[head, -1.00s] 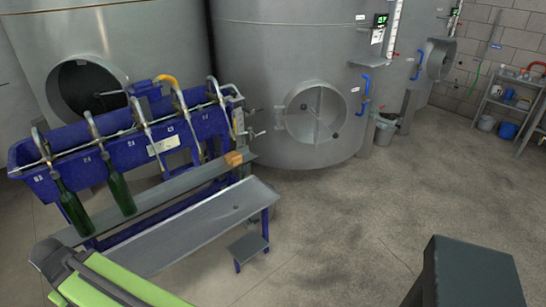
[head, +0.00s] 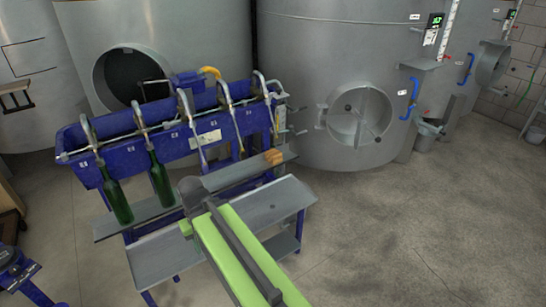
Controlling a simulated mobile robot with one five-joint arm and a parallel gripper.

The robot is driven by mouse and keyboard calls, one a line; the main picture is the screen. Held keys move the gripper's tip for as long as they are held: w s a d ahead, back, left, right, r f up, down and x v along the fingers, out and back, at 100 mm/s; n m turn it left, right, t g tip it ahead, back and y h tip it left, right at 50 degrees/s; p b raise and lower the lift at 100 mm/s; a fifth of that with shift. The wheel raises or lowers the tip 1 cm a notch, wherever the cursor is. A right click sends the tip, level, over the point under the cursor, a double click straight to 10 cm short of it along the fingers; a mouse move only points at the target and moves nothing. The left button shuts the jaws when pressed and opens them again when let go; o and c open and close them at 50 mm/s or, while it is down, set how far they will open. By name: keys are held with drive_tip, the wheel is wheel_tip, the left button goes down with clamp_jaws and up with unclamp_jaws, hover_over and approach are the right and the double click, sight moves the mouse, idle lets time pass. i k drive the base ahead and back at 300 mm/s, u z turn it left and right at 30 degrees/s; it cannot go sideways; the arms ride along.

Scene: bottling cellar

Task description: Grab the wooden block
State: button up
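A small orange-brown wooden block (head: 273,157) sits at the right end of the upper grey shelf of the blue bottle filler, in the head view. My green and grey arm reaches up from the bottom of the view, and its far end lies over the grey shelves, left of and nearer than the block. The arm appears apart from the block. My gripper's fingers cannot be made out, so I cannot tell whether it is open or shut.
The blue filler (head: 150,150) has several curved spouts, with two green bottles (head: 116,200) under the left ones. A lower grey shelf (head: 262,205) juts out in front. Large steel tanks (head: 340,60) stand behind. The concrete floor at right is clear.

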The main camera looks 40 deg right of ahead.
sight(274, 156)
drive_tip(key=u, duration=0.05)
drive_tip(key=i, duration=0.95)
drive_tip(key=z, duration=0.05)
